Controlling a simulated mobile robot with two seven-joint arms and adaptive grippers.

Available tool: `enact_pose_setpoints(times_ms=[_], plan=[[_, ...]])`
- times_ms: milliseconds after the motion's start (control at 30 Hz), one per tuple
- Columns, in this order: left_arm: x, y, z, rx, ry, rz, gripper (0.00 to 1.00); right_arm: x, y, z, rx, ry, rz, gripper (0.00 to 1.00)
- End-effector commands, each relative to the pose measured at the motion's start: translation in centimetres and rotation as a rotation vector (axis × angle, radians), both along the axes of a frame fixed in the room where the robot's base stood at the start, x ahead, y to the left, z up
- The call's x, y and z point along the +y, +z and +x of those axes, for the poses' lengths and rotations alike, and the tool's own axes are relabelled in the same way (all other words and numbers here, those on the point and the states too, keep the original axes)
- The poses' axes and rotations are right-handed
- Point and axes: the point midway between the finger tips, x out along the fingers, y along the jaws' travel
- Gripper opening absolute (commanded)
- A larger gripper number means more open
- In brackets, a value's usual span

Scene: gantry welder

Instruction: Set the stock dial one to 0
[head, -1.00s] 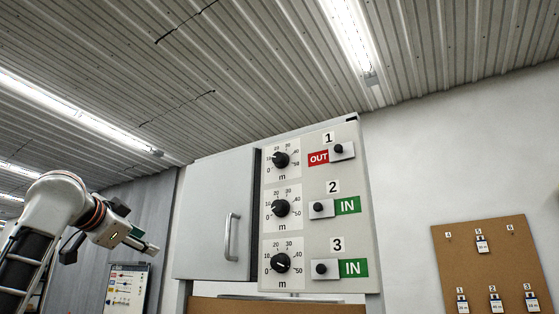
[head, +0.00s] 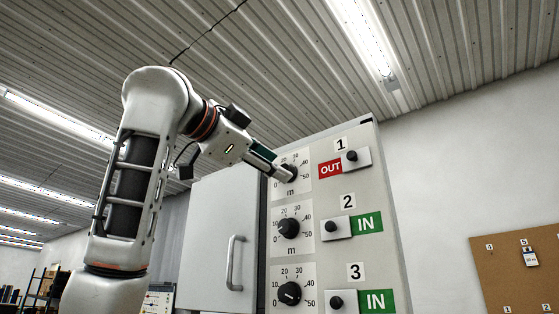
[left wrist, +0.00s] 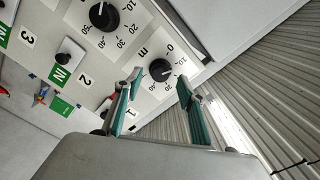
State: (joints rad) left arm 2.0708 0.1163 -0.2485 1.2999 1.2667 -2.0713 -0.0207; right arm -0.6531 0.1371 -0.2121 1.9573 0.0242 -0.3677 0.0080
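Stock dial one is the top black knob (head: 291,171) on a white scale plate marked 0 to 50 m, beside label 1. In the left wrist view dial one (left wrist: 160,70) appears between the tips of the two open green-sided fingers (left wrist: 160,78). I cannot tell whether they touch it. A pale pointer mark shows on the knob, but I cannot read its value surely. My right gripper is not in view.
Dial two (head: 289,228) and dial three (head: 290,293) sit below on the same panel. To their right are sliding latches with a red OUT sign (head: 330,169) and green IN signs (head: 367,222). A cabinet door with a handle (head: 234,262) is left of the dials.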

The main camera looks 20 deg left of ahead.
Motion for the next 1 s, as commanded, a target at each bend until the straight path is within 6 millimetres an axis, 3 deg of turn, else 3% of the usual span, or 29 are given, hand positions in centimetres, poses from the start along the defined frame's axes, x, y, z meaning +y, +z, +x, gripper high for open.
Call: enact_pose_setpoints(times_ms=[200,500,533,667,1000], plan=[[-0.7,0.1,2.0,0.002,0.0,0.0,0.4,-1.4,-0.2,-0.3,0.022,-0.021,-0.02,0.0],[-0.8,-0.1,2.3,0.0,0.001,0.0,0.4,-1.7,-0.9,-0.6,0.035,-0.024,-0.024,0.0],[-0.8,-0.1,2.3,-0.001,0.001,0.0,0.37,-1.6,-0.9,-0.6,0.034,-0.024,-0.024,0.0],[-0.8,-0.1,2.3,-0.001,0.001,0.0,0.04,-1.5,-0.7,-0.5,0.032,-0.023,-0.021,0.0],[-0.8,-0.1,2.2,0.007,0.001,-0.022,0.02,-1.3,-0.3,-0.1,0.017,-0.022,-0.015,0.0]])
